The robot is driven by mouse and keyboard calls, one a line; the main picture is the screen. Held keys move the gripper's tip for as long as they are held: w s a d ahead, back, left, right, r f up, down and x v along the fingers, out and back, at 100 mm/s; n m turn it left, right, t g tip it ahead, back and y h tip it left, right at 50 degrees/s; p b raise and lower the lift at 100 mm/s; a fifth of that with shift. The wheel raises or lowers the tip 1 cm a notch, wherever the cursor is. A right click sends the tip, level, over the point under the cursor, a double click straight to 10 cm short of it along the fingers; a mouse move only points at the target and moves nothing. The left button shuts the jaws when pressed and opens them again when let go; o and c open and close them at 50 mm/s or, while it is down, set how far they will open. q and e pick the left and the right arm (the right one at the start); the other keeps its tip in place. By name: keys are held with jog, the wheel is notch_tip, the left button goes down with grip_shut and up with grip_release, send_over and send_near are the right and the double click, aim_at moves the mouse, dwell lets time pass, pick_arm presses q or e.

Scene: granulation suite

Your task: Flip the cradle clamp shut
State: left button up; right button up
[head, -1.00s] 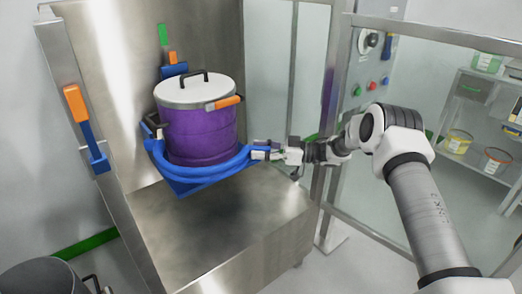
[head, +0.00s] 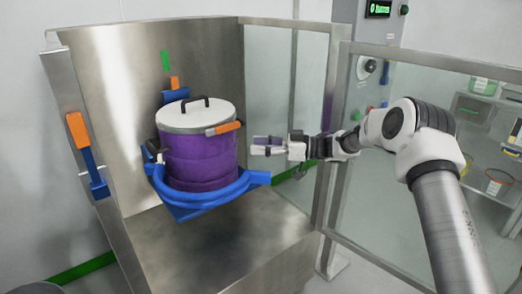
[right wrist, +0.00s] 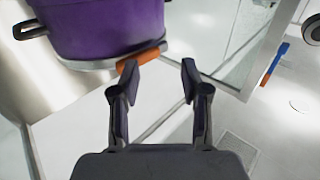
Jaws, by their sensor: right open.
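A purple pot (head: 198,161) with a white lid (head: 195,116) sits upright in a blue cradle (head: 205,200) with curved arms. An orange-tipped latch (head: 224,128) lies along the lid's front right rim. It also shows in the right wrist view (right wrist: 140,62), close to the left fingertip; I cannot tell whether they touch. A blue piece with an orange tip (head: 174,88) stands upright at the cradle's back, behind the pot. Which part is the cradle clamp is unclear. My right gripper (head: 258,146) is open and empty, right of the pot, above the cradle's right arm end.
A blue lever with an orange grip (head: 84,152) is on the steel housing's left edge. A steel ledge (head: 215,250) lies below the cradle. Glass panels and a metal post (head: 335,150) stand close to my right arm. Shelves with tubs are behind the glass.

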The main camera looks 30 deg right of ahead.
jog(key=c, duration=0.5)
jog(key=shift+n, duration=0.6)
grip_shut()
jog(key=s+a+n+t, duration=0.1)
jog(key=s+n+t, duration=0.3)
jog(key=n, duration=0.7)
jog(key=m+t+h+p, duration=0.1)
jog(key=t+h+p, duration=0.35)
jog(key=h, duration=0.55)
send_near(256, 179)
notch_tip(256, 179, up, 4)
jog(key=s+a+b, duration=0.1)
jog(key=s+a, duration=0.1)
jog(key=s, duration=0.1)
jog(key=s+f+m+h+p, duration=0.1)
jog(key=s+f+m+p, duration=0.1)
jog(key=s, duration=0.3)
jog(key=shift+g, duration=0.35)
jog(key=shift+w+d+f+b, duration=0.1)
jog(key=shift+w+f+b, duration=0.1)
jog(key=shift+w, duration=2.1)
jog(key=shift+w+f+b, duration=0.1)
jog(key=shift+w+b, duration=0.15)
jog(key=shift+w, duration=2.05)
jog(key=shift+w+d+f+b, duration=0.1)
jog(key=shift+w+f+b, duration=0.1)
jog(key=shift+w, duration=2.1)
